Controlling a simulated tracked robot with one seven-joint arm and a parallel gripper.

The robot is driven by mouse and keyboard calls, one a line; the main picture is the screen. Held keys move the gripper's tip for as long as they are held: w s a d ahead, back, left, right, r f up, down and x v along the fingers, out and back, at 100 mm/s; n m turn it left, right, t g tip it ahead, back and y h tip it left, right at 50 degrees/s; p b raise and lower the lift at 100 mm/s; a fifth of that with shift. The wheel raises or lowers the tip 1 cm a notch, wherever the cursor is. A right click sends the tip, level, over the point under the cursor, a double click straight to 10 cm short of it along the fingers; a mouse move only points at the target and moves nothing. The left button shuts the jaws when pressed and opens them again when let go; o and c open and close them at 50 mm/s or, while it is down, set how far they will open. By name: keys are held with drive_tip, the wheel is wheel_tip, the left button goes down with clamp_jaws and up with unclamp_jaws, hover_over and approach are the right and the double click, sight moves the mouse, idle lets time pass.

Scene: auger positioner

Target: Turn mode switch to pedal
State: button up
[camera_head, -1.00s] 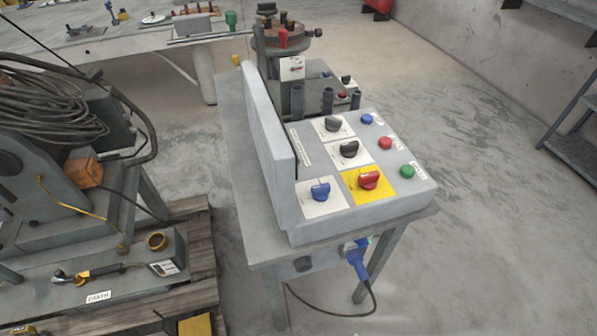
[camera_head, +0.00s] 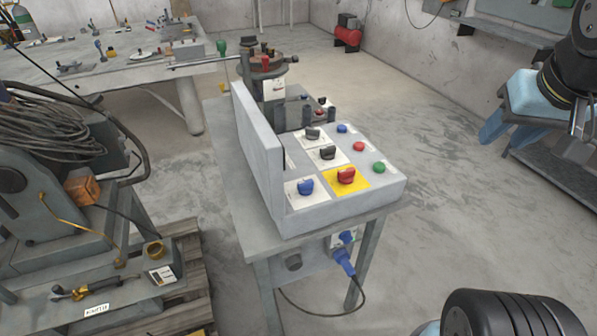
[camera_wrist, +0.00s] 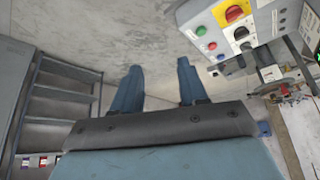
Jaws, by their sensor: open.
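The control box (camera_head: 340,210) sits on a grey metal table, with an upright plate along its left side. Its top carries a blue knob (camera_head: 305,187), a red knob on a yellow plate (camera_head: 346,175), two black knobs (camera_head: 327,152) (camera_head: 312,134), and blue, red and green buttons. The labels are too small to read, so I cannot tell which knob is the mode switch. My gripper (camera_head: 506,138) is open and empty, right of the box and apart from it. In the wrist view its blue fingers (camera_wrist: 157,88) are spread over bare floor, with the box (camera_wrist: 225,35) at upper right.
A blue plug (camera_head: 344,262) with a black cable hangs at the table's front. A rotary positioner (camera_head: 268,75) stands behind the box. A machine with coiled cable (camera_head: 45,125) stands on a pallet at left. Shelves (camera_wrist: 60,105) stand by the wall. Floor right of the table is clear.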

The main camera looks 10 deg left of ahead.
drive_tip(key=shift+w+a, duration=0.1)
drive_tip(key=shift+a, duration=0.1)
drive_tip(key=n+g, duration=0.6)
drive_tip(key=n, duration=1.8)
hover_over(307, 181)
wheel_tip(307, 181, down, 11)
wheel_tip(307, 181, down, 13)
drive_tip(key=shift+a, duration=0.15)
drive_tip(key=shift+c, duration=0.3)
clamp_jaws()
